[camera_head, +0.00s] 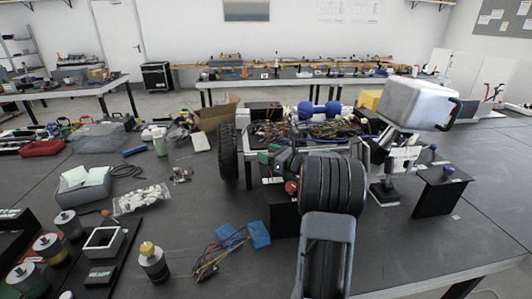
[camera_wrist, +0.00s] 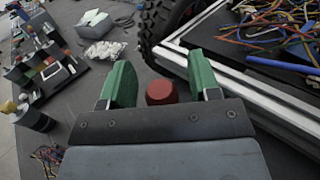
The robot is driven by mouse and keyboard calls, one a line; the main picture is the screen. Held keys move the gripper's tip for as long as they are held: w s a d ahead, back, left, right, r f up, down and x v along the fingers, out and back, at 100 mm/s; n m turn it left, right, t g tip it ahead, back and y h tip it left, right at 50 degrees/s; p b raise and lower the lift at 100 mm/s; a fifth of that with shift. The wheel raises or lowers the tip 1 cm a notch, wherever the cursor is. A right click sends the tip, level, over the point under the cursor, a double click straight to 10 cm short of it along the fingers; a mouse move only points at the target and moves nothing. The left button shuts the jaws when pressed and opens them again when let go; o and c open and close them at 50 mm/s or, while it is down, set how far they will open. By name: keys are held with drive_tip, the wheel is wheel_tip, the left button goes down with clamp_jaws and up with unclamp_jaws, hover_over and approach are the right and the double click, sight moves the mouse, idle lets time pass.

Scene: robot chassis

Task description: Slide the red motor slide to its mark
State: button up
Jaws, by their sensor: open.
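A red knob (camera_head: 291,187), which seems to be the red motor slide, sits low at the near side of the robot chassis (camera_head: 330,131). In the wrist view its rounded red top (camera_wrist: 161,92) shows between my two green fingers, with gaps on both sides. My gripper (camera_wrist: 158,84) is open and holds nothing. In the head view my gripper (camera_head: 272,158) is partly hidden by my own arm, close to the knob. The lower part of the slide is hidden, and I cannot make out its mark.
A black treaded wheel (camera_head: 228,151) stands just left of my gripper. A silver chassis rail (camera_wrist: 240,85) runs close on the right. Wires with blue connectors (camera_head: 230,238), a grey bin (camera_head: 84,190) and a bag of white parts (camera_head: 141,199) lie to the left.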

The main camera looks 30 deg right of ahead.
drive_tip(key=shift+w+a, duration=0.15)
drive_tip(key=shift+w, duration=0.3)
drive_tip(key=shift+c, duration=0.2)
clamp_jaws()
